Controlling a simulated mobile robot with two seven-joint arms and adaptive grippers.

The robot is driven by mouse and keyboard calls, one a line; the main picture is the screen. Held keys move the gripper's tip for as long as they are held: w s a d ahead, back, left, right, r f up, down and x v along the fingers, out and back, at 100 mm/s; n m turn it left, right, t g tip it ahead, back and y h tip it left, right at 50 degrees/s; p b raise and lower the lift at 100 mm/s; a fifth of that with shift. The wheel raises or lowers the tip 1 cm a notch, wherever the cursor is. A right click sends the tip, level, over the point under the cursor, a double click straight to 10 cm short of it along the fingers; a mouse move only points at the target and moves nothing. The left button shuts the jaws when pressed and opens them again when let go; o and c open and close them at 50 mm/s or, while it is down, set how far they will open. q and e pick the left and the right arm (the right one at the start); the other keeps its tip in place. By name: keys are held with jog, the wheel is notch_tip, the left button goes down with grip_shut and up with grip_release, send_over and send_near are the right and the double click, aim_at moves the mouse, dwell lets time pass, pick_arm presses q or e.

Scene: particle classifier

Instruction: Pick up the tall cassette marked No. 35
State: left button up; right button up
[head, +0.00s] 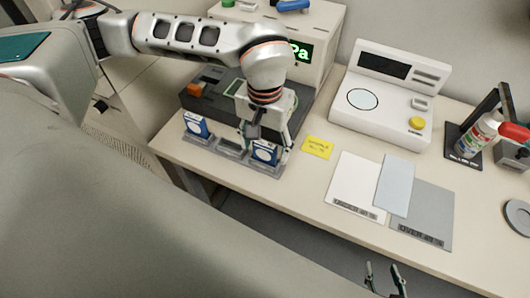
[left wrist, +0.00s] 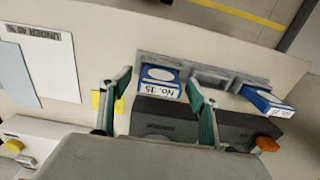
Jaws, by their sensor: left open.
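The cassette marked No. 35 (left wrist: 160,83) is blue and white and sits in the right slot of a grey holder (head: 231,154). It also shows in the head view (head: 264,153). My left gripper (left wrist: 158,77) is open, pointing down over this cassette. Its fingers are on either side of the cassette with gaps visible, and it is not gripped. A second blue and white cassette (head: 196,127) sits in the left slot; it shows tilted in the left wrist view (left wrist: 266,101). The middle slot looks empty. My right gripper (head: 385,277) is open and empty at the bottom edge.
A dark grey machine (head: 205,92) stands right behind the holder. A yellow note (head: 318,147) lies to its right. White, pale blue and grey sheets (head: 425,215) lie further right. A white scale-like device (head: 385,98) and a spray bottle (head: 475,135) stand behind them.

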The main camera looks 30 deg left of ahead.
pick_arm(q)
jog(key=c, duration=1.2)
jog(key=shift+r, duration=0.15)
